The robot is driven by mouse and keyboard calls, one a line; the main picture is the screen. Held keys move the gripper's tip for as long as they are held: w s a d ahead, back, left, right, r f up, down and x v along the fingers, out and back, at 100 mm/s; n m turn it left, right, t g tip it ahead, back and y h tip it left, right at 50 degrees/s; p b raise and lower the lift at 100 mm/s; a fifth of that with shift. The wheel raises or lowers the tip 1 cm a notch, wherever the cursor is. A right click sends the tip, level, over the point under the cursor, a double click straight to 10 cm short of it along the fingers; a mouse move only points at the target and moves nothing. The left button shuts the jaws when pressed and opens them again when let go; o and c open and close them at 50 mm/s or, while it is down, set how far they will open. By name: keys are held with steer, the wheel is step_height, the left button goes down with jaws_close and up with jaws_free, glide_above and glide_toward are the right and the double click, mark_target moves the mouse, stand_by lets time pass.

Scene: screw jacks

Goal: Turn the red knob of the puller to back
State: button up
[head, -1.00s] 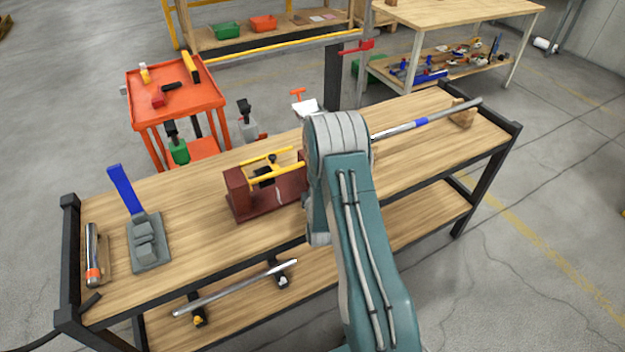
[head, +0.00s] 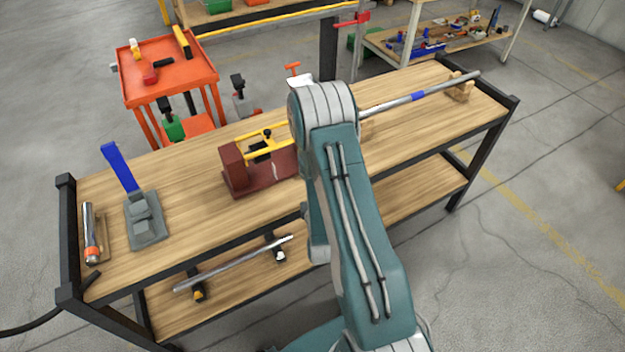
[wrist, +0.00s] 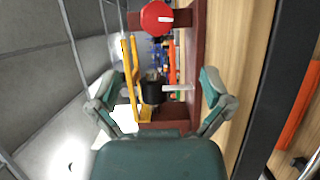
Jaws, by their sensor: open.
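The puller is a dark red frame (head: 236,170) with yellow bars (head: 258,147), standing on the wooden bench. My arm hides its right end in the head view. In the wrist view the round red knob (wrist: 157,17) with a white mark shows at the top, on the dark red frame (wrist: 198,60). The white mark points to the right in that picture. My gripper (wrist: 162,88) is open and empty, its two fingers spread apart below the knob in the picture. The knob is apart from both fingers. My gripper is hidden behind my arm in the head view.
On the bench (head: 190,185) are a grey tool with a blue handle (head: 120,167), a metal cylinder (head: 90,232) at the left end and a long bar (head: 420,96) at the right. An orange cart (head: 168,80) stands behind. Bare bench lies left of the puller.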

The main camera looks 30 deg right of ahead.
steer(key=shift+w+d+r+m+y, duration=0.3)
steer(key=shift+w+m, duration=0.1)
steer(key=shift+m, duration=0.5)
steer(key=m+y, duration=0.1)
steer(key=w+d+r+m, duration=0.1)
steer(key=m, duration=0.1)
steer(key=shift+g+y, duration=0.4)
steer(key=shift+w+d+r+m+y, duration=0.15)
steer(key=shift+d+r+m+y, duration=0.15)
steer(key=shift+m, duration=0.5)
steer(key=w+m+y, duration=0.1)
steer(key=w+m, duration=0.1)
steer(key=w, duration=0.1)
steer(key=w+d+f+m+g+y, duration=0.1)
steer(key=w+m, duration=0.1)
steer(key=w+d+f+m+g, duration=0.1)
steer(key=w+m, duration=0.1)
steer(key=w, duration=0.1)
steer(key=shift+w+d+y, duration=0.25)
steer(key=shift+w+y, duration=0.1)
steer(key=shift+y, duration=0.05)
